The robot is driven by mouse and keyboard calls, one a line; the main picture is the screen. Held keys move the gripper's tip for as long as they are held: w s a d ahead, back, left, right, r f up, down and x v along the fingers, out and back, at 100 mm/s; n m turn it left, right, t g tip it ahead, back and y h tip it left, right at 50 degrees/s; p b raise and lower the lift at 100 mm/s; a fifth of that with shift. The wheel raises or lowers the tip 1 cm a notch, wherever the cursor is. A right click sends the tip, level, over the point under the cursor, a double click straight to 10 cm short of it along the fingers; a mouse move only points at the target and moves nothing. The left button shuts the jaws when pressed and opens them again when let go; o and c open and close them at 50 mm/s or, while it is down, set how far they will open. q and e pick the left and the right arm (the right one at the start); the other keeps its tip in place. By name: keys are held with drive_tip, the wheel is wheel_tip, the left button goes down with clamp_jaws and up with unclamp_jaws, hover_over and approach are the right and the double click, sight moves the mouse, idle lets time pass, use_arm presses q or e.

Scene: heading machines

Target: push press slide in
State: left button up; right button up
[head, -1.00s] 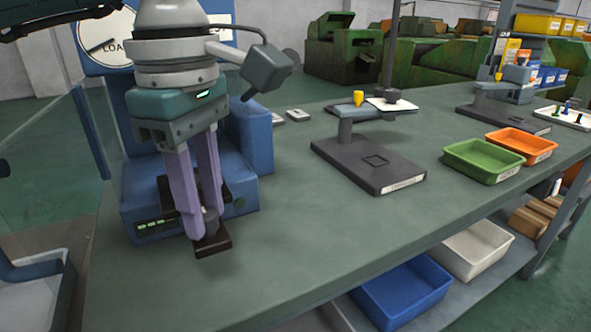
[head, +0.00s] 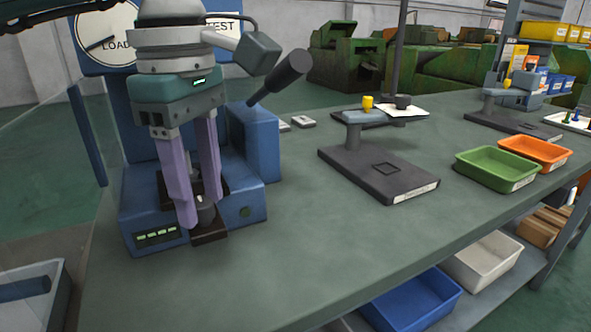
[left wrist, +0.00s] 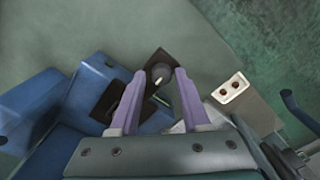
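The blue press (head: 255,150) stands at the left of the bench, with a lever ending in a dark handle (head: 287,70) on its right side. Its dark slide plate (head: 210,237) sticks out a little at the front and carries a short grey round post. My left gripper (head: 200,210) points down over the slide, its purple fingers apart on either side of the post. In the left wrist view the post (left wrist: 161,74) sits between the fingertips, with a visible gap, on the dark plate (left wrist: 165,60). My right gripper is not in view.
A dark fixture (head: 380,175) with a yellow knob stands on the bench at centre. Green (head: 495,168) and orange (head: 535,152) trays sit at the right. Small light blocks (head: 302,121) lie behind the press. The bench front (head: 300,250) is clear.

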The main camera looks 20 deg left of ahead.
use_arm(q)
drive_tip(key=shift+o, duration=1)
wheel_tip(320, 180, up, 10)
